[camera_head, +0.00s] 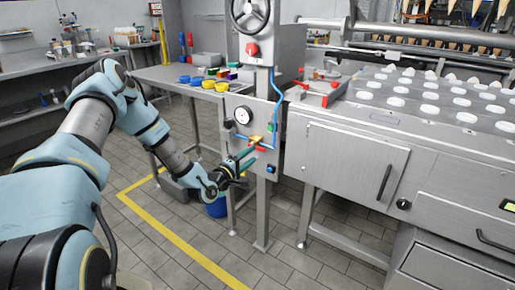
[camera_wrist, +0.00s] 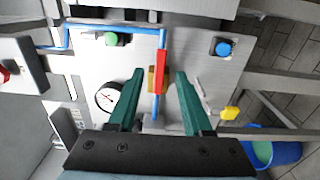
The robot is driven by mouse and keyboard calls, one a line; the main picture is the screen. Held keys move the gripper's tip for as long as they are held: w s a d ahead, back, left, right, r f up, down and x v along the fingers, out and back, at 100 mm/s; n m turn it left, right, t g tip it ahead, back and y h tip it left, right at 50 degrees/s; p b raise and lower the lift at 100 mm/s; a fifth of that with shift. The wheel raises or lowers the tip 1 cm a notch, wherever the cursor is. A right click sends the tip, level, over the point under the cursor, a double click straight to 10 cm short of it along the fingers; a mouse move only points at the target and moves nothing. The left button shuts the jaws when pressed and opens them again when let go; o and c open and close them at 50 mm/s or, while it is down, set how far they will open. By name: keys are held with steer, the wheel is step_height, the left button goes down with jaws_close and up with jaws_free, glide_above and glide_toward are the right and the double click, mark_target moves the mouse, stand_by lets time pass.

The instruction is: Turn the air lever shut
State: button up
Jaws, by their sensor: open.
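The air lever (camera_wrist: 162,70) is a red handle on a brass valve body (camera_wrist: 152,80), set on a blue pipe on a grey panel. In the wrist view the handle lies along the pipe. In the head view the lever is small and partly hidden near my fingers, with the brass valve (camera_head: 255,139) showing. My gripper (camera_wrist: 160,76) has two green fingers, open, one on each side of the valve and lever. There is a visible gap on both sides, and nothing is held. The head view shows my gripper (camera_head: 248,157) in front of the panel's lower part.
The panel carries a round gauge (camera_wrist: 108,97), a green button (camera_wrist: 111,39), a blue knob (camera_wrist: 223,47) and a yellow part (camera_wrist: 230,113). A red knob (camera_head: 252,48) and handwheel (camera_head: 250,14) sit above. A steel machine (camera_head: 345,165) stands at right, a side table (camera_head: 165,76) behind.

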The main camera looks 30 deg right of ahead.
mark_target(259, 149)
steer(key=p+x, duration=0.1)
steer(key=x, duration=0.5)
steer(key=shift+d, duration=0.1)
steer(key=shift+s, duration=0.1)
jaws_close()
stand_by(0.4)
